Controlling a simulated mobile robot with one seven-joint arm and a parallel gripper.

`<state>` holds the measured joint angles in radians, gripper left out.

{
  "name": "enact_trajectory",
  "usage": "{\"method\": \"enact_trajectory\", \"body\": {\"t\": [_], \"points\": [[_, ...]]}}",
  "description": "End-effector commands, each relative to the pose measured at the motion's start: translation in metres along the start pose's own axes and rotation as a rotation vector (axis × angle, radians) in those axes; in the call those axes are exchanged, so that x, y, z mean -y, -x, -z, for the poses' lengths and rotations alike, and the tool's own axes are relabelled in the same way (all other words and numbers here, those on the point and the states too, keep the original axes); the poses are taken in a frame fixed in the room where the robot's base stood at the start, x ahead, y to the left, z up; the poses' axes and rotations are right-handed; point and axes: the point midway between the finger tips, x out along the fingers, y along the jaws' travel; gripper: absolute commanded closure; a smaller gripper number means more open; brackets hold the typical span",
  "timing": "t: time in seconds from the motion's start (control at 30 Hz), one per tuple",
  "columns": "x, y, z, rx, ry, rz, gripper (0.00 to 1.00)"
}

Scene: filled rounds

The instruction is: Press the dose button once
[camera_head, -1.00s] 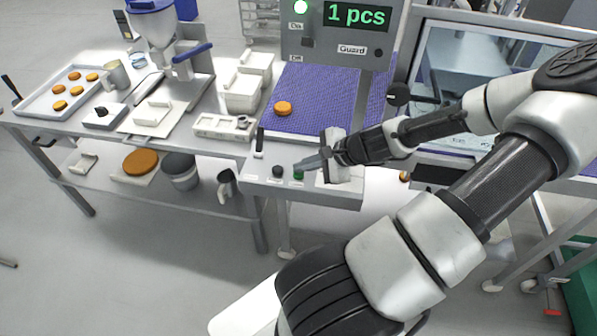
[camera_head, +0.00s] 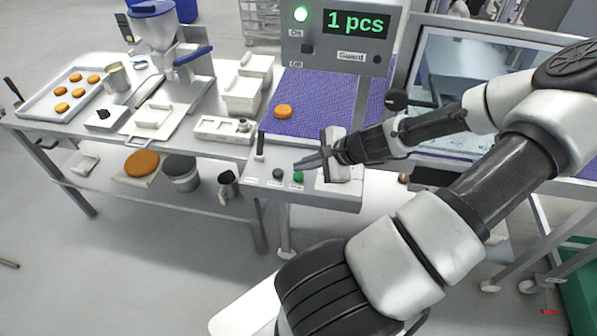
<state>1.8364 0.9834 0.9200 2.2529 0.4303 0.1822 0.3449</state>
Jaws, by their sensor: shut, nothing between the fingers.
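A small control panel (camera_head: 318,194) sits at the front of the conveyor. It carries a green button (camera_head: 298,177), a dark button (camera_head: 278,174) to its left, and a black lever (camera_head: 260,144). The small labels by the buttons are too small to read, so I cannot tell which one is the dose button. My gripper (camera_head: 299,163) is shut and empty, its fingertips just above the green button in the picture and seemingly apart from it.
One orange round (camera_head: 283,111) lies on the purple belt (camera_head: 318,90). A tray (camera_head: 48,111) with several rounds stands on the table at left, near a hopper machine (camera_head: 165,40) and white boxes (camera_head: 243,94). A guard with a clear window (camera_head: 470,85) is at right.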

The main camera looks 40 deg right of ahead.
Motion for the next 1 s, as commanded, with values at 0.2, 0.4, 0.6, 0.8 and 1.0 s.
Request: {"method": "enact_trajectory", "body": {"t": [0.2,0.4,0.6,0.8,1.0], "points": [[0.000,0.000,0.000,0.000,0.000,0.000,1.00],[0.005,0.007,-0.005,0.000,0.000,0.000,1.00],[0.016,0.022,-0.016,0.000,0.001,0.000,1.00],[0.025,0.035,-0.025,0.001,0.000,0.000,1.00],[0.025,0.034,-0.025,0.001,0.000,0.000,1.00]]}}
